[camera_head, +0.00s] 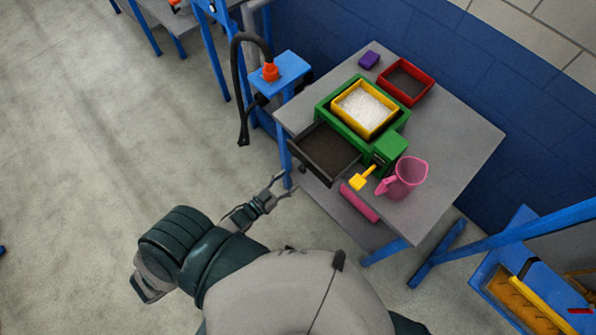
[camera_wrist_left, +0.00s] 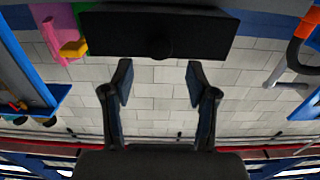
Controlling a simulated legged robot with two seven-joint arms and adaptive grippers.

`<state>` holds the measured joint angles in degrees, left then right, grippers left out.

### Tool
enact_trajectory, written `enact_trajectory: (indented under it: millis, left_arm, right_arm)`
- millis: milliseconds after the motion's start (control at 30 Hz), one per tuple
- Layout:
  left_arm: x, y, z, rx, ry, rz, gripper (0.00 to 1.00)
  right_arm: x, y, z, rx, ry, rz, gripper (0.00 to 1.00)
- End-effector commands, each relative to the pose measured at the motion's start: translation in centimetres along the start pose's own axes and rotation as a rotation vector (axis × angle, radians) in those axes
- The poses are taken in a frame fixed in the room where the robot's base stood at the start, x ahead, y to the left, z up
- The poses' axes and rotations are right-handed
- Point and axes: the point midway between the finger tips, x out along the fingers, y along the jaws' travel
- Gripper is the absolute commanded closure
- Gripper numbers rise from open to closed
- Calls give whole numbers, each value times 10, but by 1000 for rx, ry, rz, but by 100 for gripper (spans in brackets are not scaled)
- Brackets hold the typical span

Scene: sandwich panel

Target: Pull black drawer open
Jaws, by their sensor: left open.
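The black drawer (camera_head: 325,152) sticks out of the green frame (camera_head: 391,147) on the table, and its brown inside shows from above. Its dark front with a round knob (camera_wrist_left: 159,47) fills the top of the left wrist view. My left gripper (camera_head: 287,184) is open just off the drawer front, below and left of it in the head view. In the left wrist view the two fingers (camera_wrist_left: 160,85) are spread, with the knob beyond them and nothing between them. My right gripper is not in view.
A blue stand (camera_head: 279,75) with a black hose is left of the table.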

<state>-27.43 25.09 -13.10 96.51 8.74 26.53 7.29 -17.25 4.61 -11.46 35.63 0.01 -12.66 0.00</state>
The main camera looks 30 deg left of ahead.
Motion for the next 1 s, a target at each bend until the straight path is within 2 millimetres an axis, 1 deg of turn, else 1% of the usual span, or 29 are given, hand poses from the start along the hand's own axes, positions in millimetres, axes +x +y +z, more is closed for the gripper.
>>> enact_trajectory:
  millis: [33, 100, 200, 300, 433, 900, 967, 1000]
  left_arm:
    - [-12, 0, 1, 1, -4, 0, 42]
    - [-25, 0, 1, 0, -3, 0, 42]
    - [-38, 0, 1, 0, -2, -1, 42]
    - [-46, -1, 0, 0, 0, -1, 42]
    - [-49, -1, 0, 0, 1, 0, 42]
    - [-49, -1, 0, 0, 0, -1, 42]
    - [-49, -1, 4, 0, -9, -4, 42]
    - [-50, -3, 11, 1, -27, -11, 42]
  right_arm:
    - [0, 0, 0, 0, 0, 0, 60]
    - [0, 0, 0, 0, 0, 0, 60]
    - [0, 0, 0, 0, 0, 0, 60]
    - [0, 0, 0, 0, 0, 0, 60]
    - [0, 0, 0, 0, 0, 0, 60]
    - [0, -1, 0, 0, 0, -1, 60]
    - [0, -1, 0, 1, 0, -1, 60]
    - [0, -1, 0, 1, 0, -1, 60]
